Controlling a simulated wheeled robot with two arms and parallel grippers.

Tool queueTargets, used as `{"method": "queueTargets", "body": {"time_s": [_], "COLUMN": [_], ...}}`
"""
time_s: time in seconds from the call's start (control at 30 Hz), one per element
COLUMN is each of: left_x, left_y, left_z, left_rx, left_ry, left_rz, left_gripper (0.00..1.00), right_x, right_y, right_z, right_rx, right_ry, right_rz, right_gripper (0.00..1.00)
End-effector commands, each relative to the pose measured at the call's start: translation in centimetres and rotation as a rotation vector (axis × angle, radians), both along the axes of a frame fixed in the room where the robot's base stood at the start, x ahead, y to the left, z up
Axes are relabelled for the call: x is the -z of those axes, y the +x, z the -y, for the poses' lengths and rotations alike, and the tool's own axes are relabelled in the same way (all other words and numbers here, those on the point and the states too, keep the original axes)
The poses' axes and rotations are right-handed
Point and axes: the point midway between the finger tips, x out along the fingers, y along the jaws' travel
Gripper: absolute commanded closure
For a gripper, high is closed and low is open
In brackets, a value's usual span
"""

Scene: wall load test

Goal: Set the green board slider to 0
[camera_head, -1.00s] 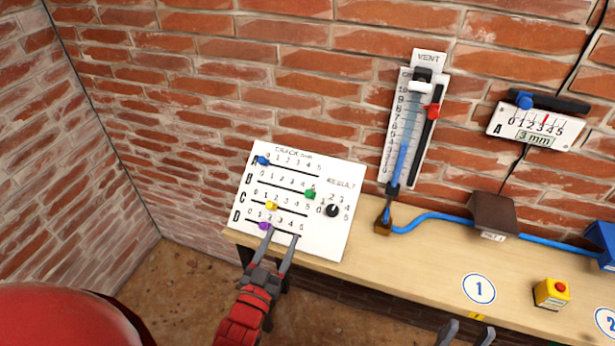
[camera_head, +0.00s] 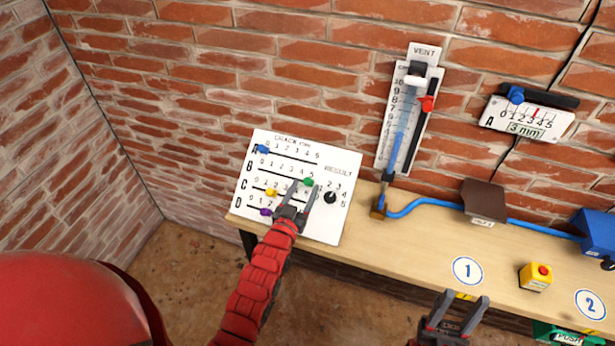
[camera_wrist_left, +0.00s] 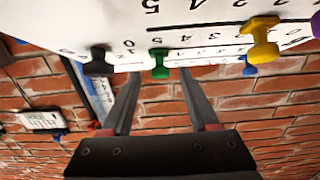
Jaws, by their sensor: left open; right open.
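The green slider (camera_head: 308,182) is at the right end of row B, by the 5. My left gripper (camera_head: 306,187) is open, with its fingertips at the green slider. In the left wrist view the green slider (camera_wrist_left: 160,63) shows between the two open fingertips (camera_wrist_left: 159,72); I cannot tell whether they touch it. My left gripper hides part of the lower rows. My right gripper (camera_head: 463,297) is open and empty, in front of the bench.
Blue (camera_head: 262,149), yellow (camera_head: 271,192) and purple (camera_head: 266,212) sliders sit on the other rows, and a black dial (camera_head: 330,197) is to the right. A vent gauge (camera_head: 388,130) is further right. The wooden bench (camera_head: 420,235) carries a yellow box with a red button (camera_head: 536,277).

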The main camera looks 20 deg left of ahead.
Motion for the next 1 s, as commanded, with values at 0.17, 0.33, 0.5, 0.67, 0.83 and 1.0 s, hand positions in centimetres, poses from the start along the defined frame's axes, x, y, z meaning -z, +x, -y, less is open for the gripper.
{"method": "queueTargets", "body": {"time_s": [0.17,0.33,0.5,0.67,0.83,1.0], "left_x": [-0.1,-0.2,0.0,0.0,0.0,0.0], "left_y": [2.3,3.3,3.4,3.4,3.4,3.4], "left_z": [0.1,0.1,0.1,0.1,0.1,0.1], "left_rx": [0.001,0.000,0.000,0.000,0.000,-0.001], "left_ry": [0.000,-0.001,-0.001,0.000,0.000,0.000], "left_rz": [-0.004,0.002,0.001,0.000,0.000,0.000], "left_gripper": [0.40,0.40,0.40,0.43,0.74,1.00], "right_x": [-1.0,-1.3,-1.2,-1.2,-1.2,-1.2], "right_y": [0.0,0.0,0.0,0.0,0.0,0.0], "right_z": [0.0,0.0,0.0,0.0,0.0,0.0], "right_rx": [0.000,0.000,0.000,0.000,0.000,0.000], "right_ry": [0.000,0.000,0.000,0.000,0.000,0.000], "right_rz": [0.000,0.000,0.000,0.000,0.000,0.000], "right_gripper": [0.50,0.50,0.50,0.50,0.50,0.50]}}
